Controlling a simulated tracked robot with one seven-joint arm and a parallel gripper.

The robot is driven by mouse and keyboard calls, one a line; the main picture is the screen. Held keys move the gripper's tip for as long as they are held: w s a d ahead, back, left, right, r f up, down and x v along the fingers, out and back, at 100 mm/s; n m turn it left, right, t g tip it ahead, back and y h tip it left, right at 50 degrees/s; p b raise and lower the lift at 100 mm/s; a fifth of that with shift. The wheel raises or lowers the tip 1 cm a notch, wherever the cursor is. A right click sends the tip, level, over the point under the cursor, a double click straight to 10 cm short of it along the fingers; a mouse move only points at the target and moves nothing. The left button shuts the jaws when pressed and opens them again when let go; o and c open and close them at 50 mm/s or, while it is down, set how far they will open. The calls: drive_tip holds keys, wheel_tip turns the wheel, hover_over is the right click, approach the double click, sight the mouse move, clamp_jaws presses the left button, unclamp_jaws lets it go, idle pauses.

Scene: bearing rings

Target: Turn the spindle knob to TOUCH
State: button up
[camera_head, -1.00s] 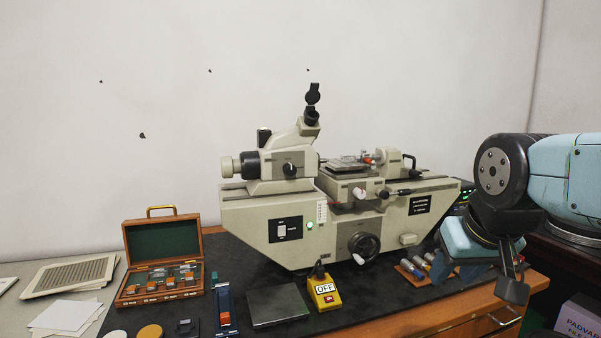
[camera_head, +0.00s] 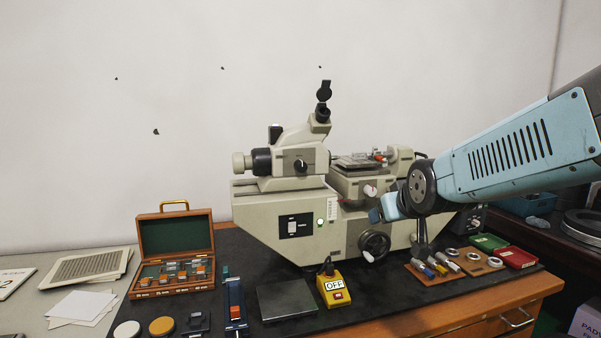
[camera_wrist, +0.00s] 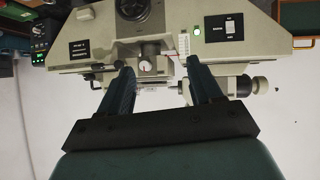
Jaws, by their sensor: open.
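The grey measuring machine (camera_head: 275,215) stands on the bench. A pale round knob with a red mark (camera_wrist: 146,66) shows in the wrist view on its front, between my finger tips in the picture. It looks like the pale knob (camera_head: 370,190) in the head view. I cannot read any TOUCH label or tell which knob is the spindle's. My gripper (camera_wrist: 160,66) is open and empty, its two dark fingers spread toward the machine. In the head view my gripper (camera_head: 377,214) is at the machine's front, partly hidden by my arm.
A black handwheel (camera_head: 375,245) sits low on the machine's front, and a black knob (camera_head: 302,165) higher up. A yellow OFF box (camera_head: 332,290), a grey plate (camera_head: 287,300) and an open wooden case (camera_head: 174,285) are on the black mat. Rings on a wooden board (camera_head: 472,259) lie right.

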drive_tip(key=w+a+n+t+y, duration=0.2)
drive_tip(key=w+a+t, duration=0.2)
drive_tip(key=w+a, duration=0.45)
drive_tip(key=n+t+y, duration=0.2)
drive_tip(key=t+y, duration=0.2)
drive_tip(key=t, duration=0.2)
approach(302, 169)
drive_tip(key=x, duration=0.9)
drive_tip(key=shift+w, duration=0.2)
drive_tip(key=shift+c, duration=0.5)
